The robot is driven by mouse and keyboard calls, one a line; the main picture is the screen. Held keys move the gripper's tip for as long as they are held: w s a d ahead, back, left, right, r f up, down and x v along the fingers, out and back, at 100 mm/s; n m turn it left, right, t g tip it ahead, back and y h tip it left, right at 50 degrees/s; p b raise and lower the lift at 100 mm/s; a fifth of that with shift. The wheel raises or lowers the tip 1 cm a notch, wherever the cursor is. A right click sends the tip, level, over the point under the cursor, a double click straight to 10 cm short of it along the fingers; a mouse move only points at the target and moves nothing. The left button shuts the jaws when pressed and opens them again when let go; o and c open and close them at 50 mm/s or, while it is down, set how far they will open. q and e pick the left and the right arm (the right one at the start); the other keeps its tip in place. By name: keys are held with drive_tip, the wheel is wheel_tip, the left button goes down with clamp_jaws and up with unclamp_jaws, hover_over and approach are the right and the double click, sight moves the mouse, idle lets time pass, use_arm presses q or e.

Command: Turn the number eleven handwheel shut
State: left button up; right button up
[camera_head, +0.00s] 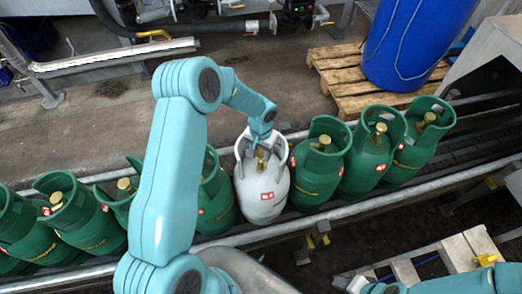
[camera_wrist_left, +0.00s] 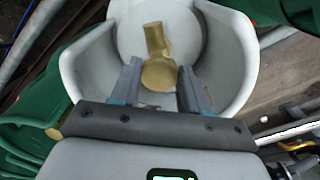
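A white gas cylinder (camera_head: 262,190) stands upright in the row on the conveyor, with a white collar and a red-marked label. No number eleven is readable. Its brass valve with a round handwheel (camera_wrist_left: 159,73) sits inside the collar (camera_wrist_left: 88,68). My left gripper (camera_head: 259,143) reaches down into the collar from above. In the left wrist view its two fingers (camera_wrist_left: 160,68) stand apart, one on each side of the handwheel, with very little space between; I cannot tell whether they touch it. My right arm (camera_head: 445,283) shows at the bottom right, its fingers not clear.
Green cylinders (camera_head: 316,175) stand close on both sides of the white one. Conveyor rails (camera_head: 370,207) run along the row. A blue barrel (camera_head: 412,45) stands on a wooden pallet (camera_head: 345,75) behind. Pipes (camera_head: 115,57) cross the back left.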

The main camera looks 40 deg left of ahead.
use_arm(q)
drive_tip(key=m+b, duration=0.2)
drive_tip(key=m, duration=0.1)
drive_tip(key=shift+f, duration=0.1)
drive_tip(key=m+b, duration=0.2)
drive_tip(key=m, duration=0.2)
drive_tip(key=shift+a, duration=0.1)
drive_tip(key=m, duration=0.4)
drive_tip(key=shift+a+b, duration=0.1)
drive_tip(key=shift+b, duration=0.3)
drive_tip(key=shift+w+r+m, duration=0.1)
drive_tip(key=shift+m, duration=1.25)
drive_tip(key=shift+w+r+m, duration=0.1)
drive_tip(key=shift+m, duration=1.25)
drive_tip(key=o, duration=1.1)
drive_tip(key=shift+c, duration=0.2)
